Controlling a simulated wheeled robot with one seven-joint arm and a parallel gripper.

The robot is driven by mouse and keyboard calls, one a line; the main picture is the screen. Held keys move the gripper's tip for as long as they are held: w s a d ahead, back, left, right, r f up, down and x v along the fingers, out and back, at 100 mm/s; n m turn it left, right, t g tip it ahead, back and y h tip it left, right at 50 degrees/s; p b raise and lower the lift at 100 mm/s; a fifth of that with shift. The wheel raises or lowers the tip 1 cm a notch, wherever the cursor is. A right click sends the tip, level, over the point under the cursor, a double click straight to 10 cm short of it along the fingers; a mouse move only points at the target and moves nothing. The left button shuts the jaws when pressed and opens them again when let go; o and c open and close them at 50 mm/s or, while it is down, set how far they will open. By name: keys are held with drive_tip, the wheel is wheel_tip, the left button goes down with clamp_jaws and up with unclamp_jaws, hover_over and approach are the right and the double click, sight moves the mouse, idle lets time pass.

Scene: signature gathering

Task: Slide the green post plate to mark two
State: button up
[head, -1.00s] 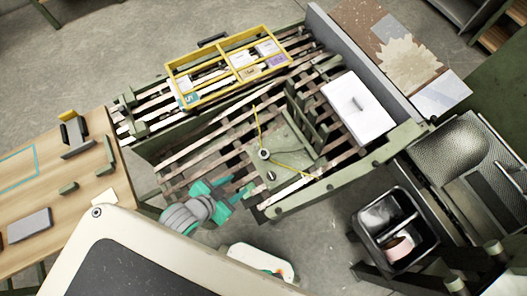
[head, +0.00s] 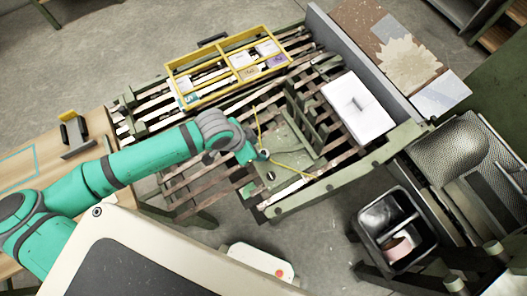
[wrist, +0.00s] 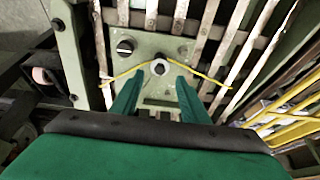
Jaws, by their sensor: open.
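A thin yellow strip or cord (wrist: 208,76) bends around the knob. My gripper (head: 255,157) is open. In the wrist view its two green fingers (wrist: 157,84) stand apart, pointing toward the knob, which appears between and just beyond their tips; contact cannot be told. I cannot make out mark two.
A yellow divided tray (head: 216,82) with cards is at the back of the bench. A black bin (head: 382,212) and green side rail (head: 330,183) are in front.

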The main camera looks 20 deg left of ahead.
sight(263, 153)
drive_tip(key=x, duration=0.7)
drive_tip(key=shift+f, duration=0.25)
drive_tip(key=shift+w, duration=0.1)
